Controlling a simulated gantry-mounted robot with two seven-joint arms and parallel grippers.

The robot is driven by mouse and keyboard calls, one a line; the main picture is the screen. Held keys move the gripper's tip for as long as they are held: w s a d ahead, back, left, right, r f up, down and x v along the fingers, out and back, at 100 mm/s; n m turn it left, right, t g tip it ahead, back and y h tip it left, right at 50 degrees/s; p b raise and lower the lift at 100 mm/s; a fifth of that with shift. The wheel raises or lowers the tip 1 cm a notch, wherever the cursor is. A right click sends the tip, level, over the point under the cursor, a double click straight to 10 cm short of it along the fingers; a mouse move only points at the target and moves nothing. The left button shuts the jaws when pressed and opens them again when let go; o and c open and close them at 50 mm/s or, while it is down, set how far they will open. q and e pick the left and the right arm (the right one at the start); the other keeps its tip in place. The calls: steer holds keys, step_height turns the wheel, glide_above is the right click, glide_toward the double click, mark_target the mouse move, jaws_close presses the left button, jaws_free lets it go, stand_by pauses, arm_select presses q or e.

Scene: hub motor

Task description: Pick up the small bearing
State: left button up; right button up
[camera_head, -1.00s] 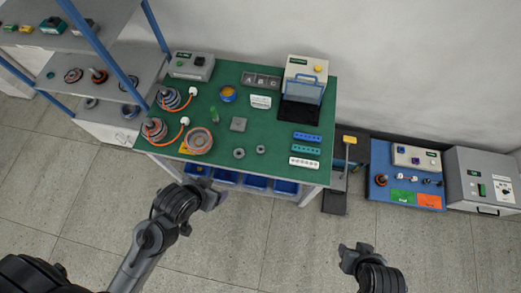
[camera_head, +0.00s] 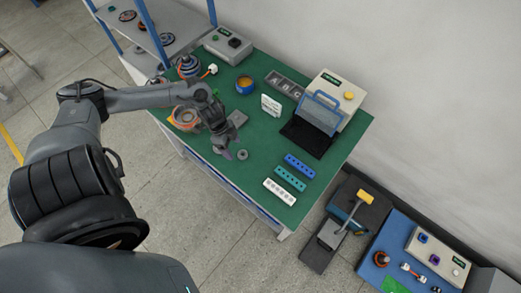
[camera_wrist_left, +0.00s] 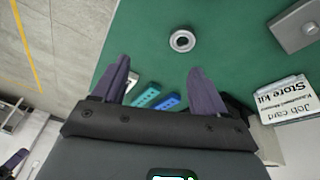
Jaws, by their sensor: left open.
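A small grey ring-shaped bearing (camera_head: 243,155) lies flat on the green bench top (camera_head: 262,195). It also shows in the left wrist view (camera_wrist_left: 182,40), beyond and between the fingertips. My left gripper (camera_head: 230,153) is over the bench, just left of this bearing in the head view. Its two dark purple fingers (camera_wrist_left: 160,82) are spread, with nothing between them, and do not touch the bearing. Only one bearing shows now; a second ring seen earlier is not visible, perhaps hidden by my gripper.
A grey square block (camera_head: 237,118) and a white job card (camera_head: 271,105) stand near the bearing. Blue, teal and white strips (camera_head: 279,191) lie to its right. A machine with a blue handle (camera_head: 322,110) stands at the back right. An orange-rimmed round part (camera_head: 184,118) is at the left.

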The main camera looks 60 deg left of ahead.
mark_target(244, 156)
arm_select(q)
steer(key=shift+t, duration=0.3)
steer(key=w+f, duration=0.1)
steer(key=a+f+b, duration=0.1)
steer(key=w+a+f+b, duration=0.1)
steer(key=shift+w+f, duration=0.3)
steer(key=shift+f, duration=0.05)
steer(key=shift+b+x, duration=0.3)
steer(key=shift+x, duration=2.35)
steer(key=shift+d+f+y, duration=0.2)
steer(key=shift+f+y, duration=0.1)
steer(key=shift+f, duration=0.25)
arm_select(e)
steer(key=f, duration=0.2)
steer(key=s+f, duration=0.1)
steer(key=shift+a+f, duration=0.2)
steer(key=shift+f, duration=0.2)
arm_select(q)
steer(key=shift+c, duration=0.2)
arm_select(e)
steer(key=shift+w, duration=0.1)
arm_select(q)
steer(key=c, duration=1.3)
arm_select(e)
steer(key=shift+a, duration=0.1)
arm_select(q)
steer(key=shift+r, duration=0.1)
